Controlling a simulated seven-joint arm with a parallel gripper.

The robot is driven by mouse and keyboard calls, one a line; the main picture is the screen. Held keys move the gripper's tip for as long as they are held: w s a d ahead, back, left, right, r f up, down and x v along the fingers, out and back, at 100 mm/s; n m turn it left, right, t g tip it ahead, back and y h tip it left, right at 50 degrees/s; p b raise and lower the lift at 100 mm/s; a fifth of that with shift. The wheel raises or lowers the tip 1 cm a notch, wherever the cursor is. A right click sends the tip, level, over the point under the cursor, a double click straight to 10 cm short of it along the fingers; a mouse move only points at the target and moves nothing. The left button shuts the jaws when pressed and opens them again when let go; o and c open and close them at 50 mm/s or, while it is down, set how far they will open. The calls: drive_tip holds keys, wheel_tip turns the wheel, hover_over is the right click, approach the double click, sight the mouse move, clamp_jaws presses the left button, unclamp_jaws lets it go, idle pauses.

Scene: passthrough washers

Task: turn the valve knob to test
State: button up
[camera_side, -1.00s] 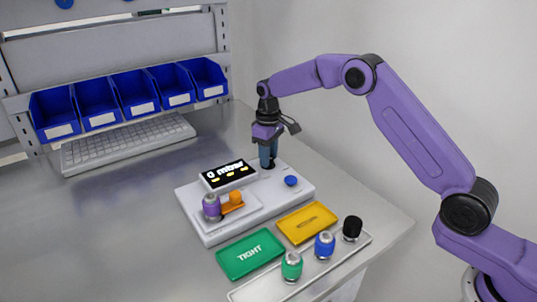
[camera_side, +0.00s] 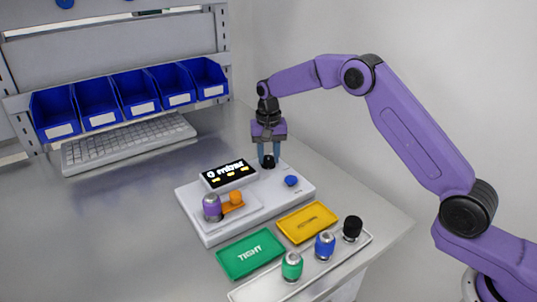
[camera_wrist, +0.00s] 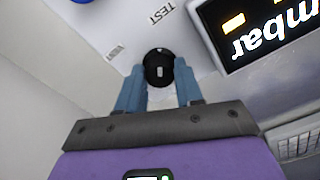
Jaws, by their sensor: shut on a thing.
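The black valve knob (camera_side: 268,161) stands at the back right of the white test unit (camera_side: 206,233), beside the display (camera_side: 228,175). In the wrist view the knob (camera_wrist: 159,66) is round and black with a small white mark on its top. The printed word TEST (camera_wrist: 158,12) lies on the white surface beyond it. My gripper (camera_side: 268,157) points down over the knob, and its blue fingers also show in the wrist view (camera_wrist: 158,88). The fingers are shut on the knob, one on each side. The finger pads partly hide the knob's lower part.
A blue button (camera_side: 291,180) sits right of the knob. A purple fitting (camera_side: 212,208) and an orange lever (camera_side: 235,197) stand at the front left. Green (camera_side: 250,264) and yellow (camera_side: 307,222) trays and a rack (camera_side: 250,292) of fittings lie in front. Blue bins (camera_side: 97,104) and a keyboard (camera_side: 128,144) are behind.

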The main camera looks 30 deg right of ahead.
sight(268, 157)
drive_tip(key=shift+m, duration=1)
drive_tip(key=o, duration=1)
drive_tip(key=shift+o, duration=0.2)
drive_tip(key=shift+r, duration=0.1)
wheel_tip(268, 157, up, 17)
drive_tip(key=shift+r, duration=0.15)
